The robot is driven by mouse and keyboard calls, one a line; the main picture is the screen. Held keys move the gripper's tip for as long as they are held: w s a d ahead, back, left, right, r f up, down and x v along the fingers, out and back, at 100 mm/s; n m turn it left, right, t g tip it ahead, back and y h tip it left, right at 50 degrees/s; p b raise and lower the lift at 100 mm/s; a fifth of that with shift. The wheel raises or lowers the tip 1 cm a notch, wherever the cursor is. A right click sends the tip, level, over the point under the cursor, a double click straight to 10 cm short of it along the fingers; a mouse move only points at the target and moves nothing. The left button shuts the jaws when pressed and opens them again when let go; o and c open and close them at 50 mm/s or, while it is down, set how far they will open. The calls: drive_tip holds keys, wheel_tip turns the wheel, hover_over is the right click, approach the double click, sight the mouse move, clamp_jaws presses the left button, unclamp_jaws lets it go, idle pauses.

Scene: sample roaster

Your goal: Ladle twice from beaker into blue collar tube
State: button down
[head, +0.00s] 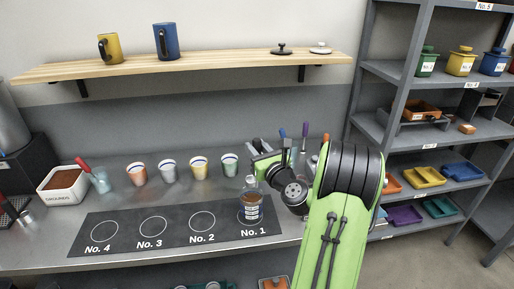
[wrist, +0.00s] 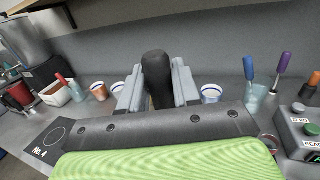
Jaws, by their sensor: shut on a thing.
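My gripper (wrist: 158,72) is shut on an upright black rounded thing (wrist: 158,82), seen between its two grey fingers in the wrist view. Its lower part is hidden, so I cannot tell what it is. In the head view my gripper (head: 268,160) is above a clear bottle (head: 250,207) with a label and brown contents, over the No. 1 circle; I cannot tell whether they touch. A clear beaker-like glass (head: 100,181) with a red-handled tool stands at the left. A glass (wrist: 254,98) with a blue-handled tool shows in the wrist view. I cannot make out a blue collar tube.
The dark mat (head: 128,243) has circles No. 4 to No. 1; No. 4, No. 3 and No. 2 are empty. Several cups (head: 168,171) stand behind it. A white grounds box (head: 63,184) is at left. A control box (wrist: 303,128) is at right in the wrist view.

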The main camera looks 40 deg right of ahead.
drive_tip(key=shift+f+b, duration=3.8)
drive_tip(key=shift+f, duration=1.3)
drive_tip(key=shift+r, duration=0.15)
drive_tip(key=shift+r+p, duration=3.65)
drive_tip(key=shift+p, duration=0.35)
wheel_tip(320, 180, up, 4)
drive_tip(key=p, duration=0.4)
drive_tip(key=shift+r+p, duration=0.15)
drive_tip(key=shift+p, duration=0.15)
